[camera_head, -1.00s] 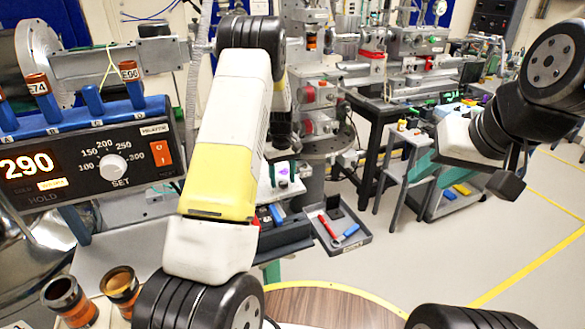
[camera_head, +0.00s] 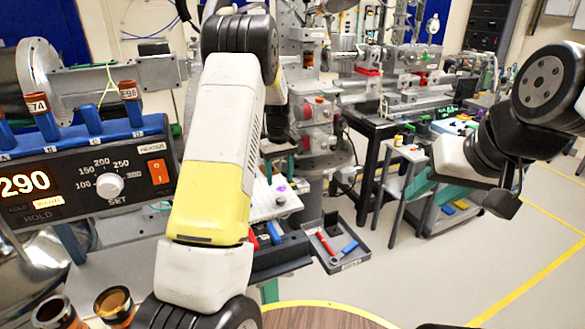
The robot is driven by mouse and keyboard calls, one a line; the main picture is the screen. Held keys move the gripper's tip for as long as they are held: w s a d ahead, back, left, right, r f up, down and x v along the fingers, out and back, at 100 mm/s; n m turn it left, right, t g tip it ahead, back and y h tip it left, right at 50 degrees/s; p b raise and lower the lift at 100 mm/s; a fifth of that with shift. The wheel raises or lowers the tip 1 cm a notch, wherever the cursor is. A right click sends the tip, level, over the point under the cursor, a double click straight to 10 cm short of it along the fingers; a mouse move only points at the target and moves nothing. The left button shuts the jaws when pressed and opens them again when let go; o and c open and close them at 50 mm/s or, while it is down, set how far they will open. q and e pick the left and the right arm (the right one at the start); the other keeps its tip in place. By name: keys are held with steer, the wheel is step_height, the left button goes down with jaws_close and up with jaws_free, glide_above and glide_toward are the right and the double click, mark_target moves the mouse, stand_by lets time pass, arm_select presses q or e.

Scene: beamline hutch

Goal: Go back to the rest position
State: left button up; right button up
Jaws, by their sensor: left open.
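My left arm rises from the bottom edge, with a yellow band on its white link, and bends over at a black joint near the top. Its dark end, my left gripper (camera_head: 278,138), points down behind that link in the camera_head view and is largely hidden. It is open, and I see nothing held in it. My right arm comes in at the right edge with black joints and a white link. I cannot make out right gripper fingers.
A heater box (camera_head: 85,178) reading 290, with tubes in a blue rack, is at left. Two amber-lined cups (camera_head: 114,304) stand below. A grey tray (camera_head: 350,258) holds red and blue tools. A trolley (camera_head: 408,152) stands beyond. Floor at lower right is clear.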

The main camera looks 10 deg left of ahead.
arm_select(q)
steer(key=s+d+r+m+t+h, duration=0.2)
steer(key=s+r+m+t, duration=0.1)
steer(key=s+r, duration=1.3)
steer(key=s+d+r+m+t, duration=0.1)
steer(key=s+r+m, duration=0.1)
steer(key=s, duration=0.6)
steer(key=s+d+r+m+t, duration=0.2)
steer(key=s+r, duration=0.1)
steer(key=s, duration=0.6)
steer(key=shift+s+r+m, duration=0.15)
steer(key=shift+s+m, duration=0.05)
steer(key=shift+m, duration=0.1)
